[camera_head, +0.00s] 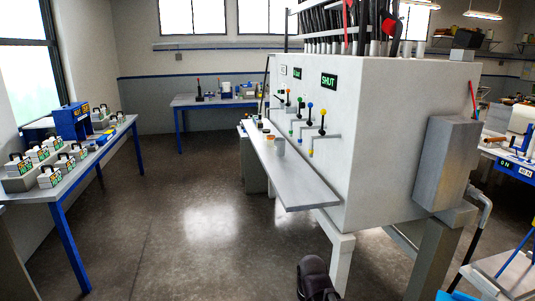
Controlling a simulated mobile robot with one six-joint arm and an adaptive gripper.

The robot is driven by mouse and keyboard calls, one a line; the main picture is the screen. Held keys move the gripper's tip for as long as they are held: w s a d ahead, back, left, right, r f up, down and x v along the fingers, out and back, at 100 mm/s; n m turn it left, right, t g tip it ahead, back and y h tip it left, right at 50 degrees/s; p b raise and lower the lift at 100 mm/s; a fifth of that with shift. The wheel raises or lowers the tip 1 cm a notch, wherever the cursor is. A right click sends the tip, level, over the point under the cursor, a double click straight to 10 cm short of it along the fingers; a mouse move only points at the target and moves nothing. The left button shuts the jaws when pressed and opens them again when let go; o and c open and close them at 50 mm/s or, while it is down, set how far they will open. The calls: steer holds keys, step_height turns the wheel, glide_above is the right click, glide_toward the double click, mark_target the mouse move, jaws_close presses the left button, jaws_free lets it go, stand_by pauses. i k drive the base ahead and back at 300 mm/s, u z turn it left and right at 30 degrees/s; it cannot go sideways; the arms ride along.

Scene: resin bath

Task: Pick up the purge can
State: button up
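My gripper (317,280) appears as a dark rounded shape at the bottom edge, below and in front of the shelf's near end. It is well apart from the can. Its fingers cannot be made out.
Small items (266,130) sit farther along the shelf. Valves with coloured knobs (322,118) jut out above it. A left table (100,150) holds several handled boxes (52,176). A blue-legged bench (215,101) stands behind. The floor (190,225) between is clear.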

mark_target(279, 142)
steer(key=u, duration=0.35)
steer(key=k, duration=0.95)
steer(key=u, duration=0.5)
steer(key=i, duration=1.3)
steer(key=z, duration=0.4)
steer(key=i, duration=0.75)
steer(key=z, duration=0.55)
steer(key=i, duration=0.6)
steer(key=z, duration=0.25)
